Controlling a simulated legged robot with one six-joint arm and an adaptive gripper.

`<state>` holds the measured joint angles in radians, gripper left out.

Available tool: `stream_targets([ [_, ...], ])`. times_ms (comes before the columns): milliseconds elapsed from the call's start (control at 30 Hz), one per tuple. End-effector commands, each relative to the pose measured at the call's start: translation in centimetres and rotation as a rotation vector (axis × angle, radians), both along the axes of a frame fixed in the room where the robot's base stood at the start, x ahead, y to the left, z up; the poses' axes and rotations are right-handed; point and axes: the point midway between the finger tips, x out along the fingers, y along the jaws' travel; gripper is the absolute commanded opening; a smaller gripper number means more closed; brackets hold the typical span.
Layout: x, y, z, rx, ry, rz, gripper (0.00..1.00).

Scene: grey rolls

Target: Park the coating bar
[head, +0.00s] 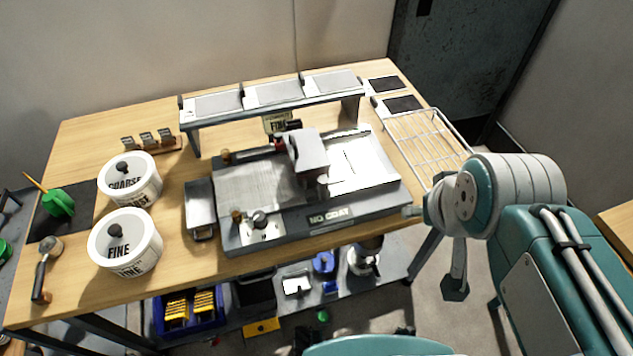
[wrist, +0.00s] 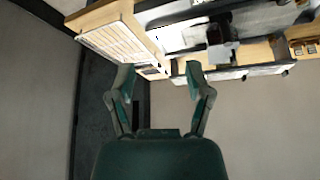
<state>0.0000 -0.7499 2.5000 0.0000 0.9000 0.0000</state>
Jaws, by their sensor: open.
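The coating machine (head: 330,216) stands mid-table in the head view, with a pale flat bed and a grey block-shaped carriage (head: 309,152) over it. A dark bar (head: 252,154) with a brass-coloured end and a reddish part lies across the back of the bed; it is probably the coating bar, and the carriage hides part of it. A small "FINE" sign (head: 277,124) stands behind the bar. My gripper (wrist: 160,74) is open and empty in the wrist view, its two fingers apart. It is clear of the machine. My arm is at the right of the head view.
Tubs marked COARSE (head: 131,184) and FINE (head: 125,246) stand at left. A raised shelf (head: 272,99) with three panels spans behind the machine. A wire rack (head: 428,140) lies at the right edge. A small holder (head: 152,143) is at back left.

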Motion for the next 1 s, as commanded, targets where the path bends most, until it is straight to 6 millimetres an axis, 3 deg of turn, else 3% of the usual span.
stream_targets([
  [467, 0.4, 0.2, 0.1, 0.002, 0.010, 0.005, 0.65],
  [667, 3.4, 2.0, 0.6, 0.017, 0.100, 0.033, 0.65],
  [1000, 9.9, 7.1, -0.2, 0.018, 0.288, 0.079, 0.65],
])
